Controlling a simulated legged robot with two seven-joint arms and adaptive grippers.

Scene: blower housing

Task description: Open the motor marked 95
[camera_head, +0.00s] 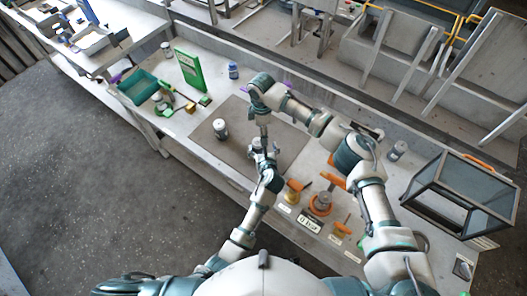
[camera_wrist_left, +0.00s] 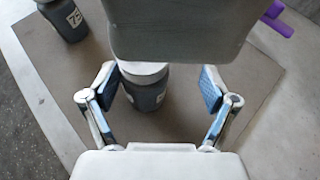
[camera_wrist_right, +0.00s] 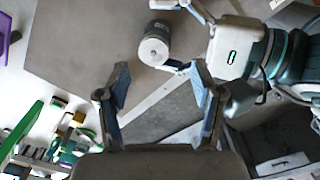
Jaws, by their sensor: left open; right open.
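A grey motor (camera_wrist_left: 147,88) with a pale top stands on the brown mat (camera_head: 205,150) between the open, apart fingers of my left gripper (camera_wrist_left: 158,95). Its label is too small to read. It also shows in the right wrist view (camera_wrist_right: 155,47), with its round end facing the camera. In the head view my grippers largely hide it. A second motor marked 75 (camera_wrist_left: 65,18) stands on the mat to the left; it shows in the head view (camera_head: 220,129). My right gripper (camera_wrist_right: 160,95) is open and empty, above the mat beside the left gripper.
A dark framed box (camera_head: 460,195) stands at the right.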

